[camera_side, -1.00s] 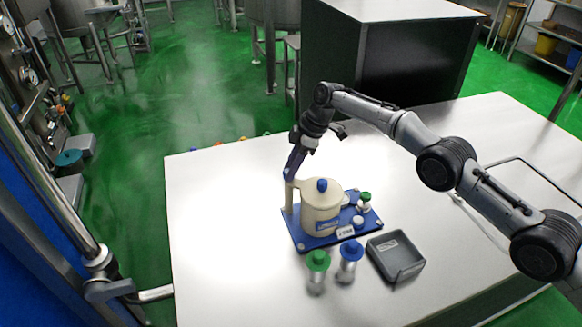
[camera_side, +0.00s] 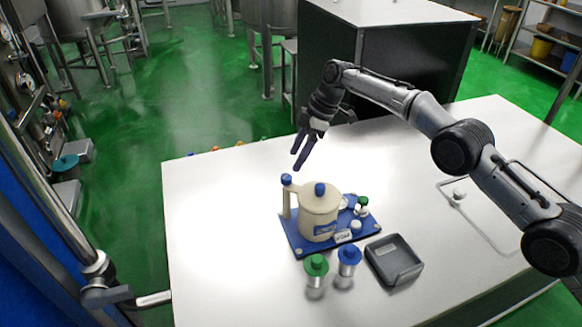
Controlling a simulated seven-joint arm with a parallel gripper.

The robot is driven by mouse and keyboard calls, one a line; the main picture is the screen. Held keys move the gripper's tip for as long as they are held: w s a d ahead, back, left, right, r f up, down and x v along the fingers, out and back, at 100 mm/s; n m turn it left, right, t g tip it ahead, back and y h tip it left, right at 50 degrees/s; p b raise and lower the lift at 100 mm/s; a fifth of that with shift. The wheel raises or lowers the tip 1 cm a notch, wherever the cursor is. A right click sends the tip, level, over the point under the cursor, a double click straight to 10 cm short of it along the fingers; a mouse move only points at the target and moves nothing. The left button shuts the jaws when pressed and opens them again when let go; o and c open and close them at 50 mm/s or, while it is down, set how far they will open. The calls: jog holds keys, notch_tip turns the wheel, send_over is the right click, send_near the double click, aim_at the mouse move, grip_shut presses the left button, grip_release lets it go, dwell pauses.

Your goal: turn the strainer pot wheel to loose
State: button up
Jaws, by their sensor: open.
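The cream pot (camera_side: 318,214) stands upright on a blue base plate (camera_side: 290,232). It has a blue knob (camera_side: 320,189) on its lid. A small blue wheel (camera_side: 286,180) sits on top of the cream post at the pot's left. Its setting is too small to read. My gripper (camera_side: 297,161) is open and empty, with its dark fingers pointing down. It is above the post's blue wheel and apart from it.
A green-topped container (camera_side: 316,265) and a blue-topped one (camera_side: 349,258) stand in front of the plate. A grey tray (camera_side: 394,262) lies to their right. Small green- and white-topped pieces stand at the plate's right. The table's left side (camera_side: 220,235) is clear.

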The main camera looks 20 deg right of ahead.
jog(key=v, duration=0.7)
jog(key=shift+d+r, duration=0.15)
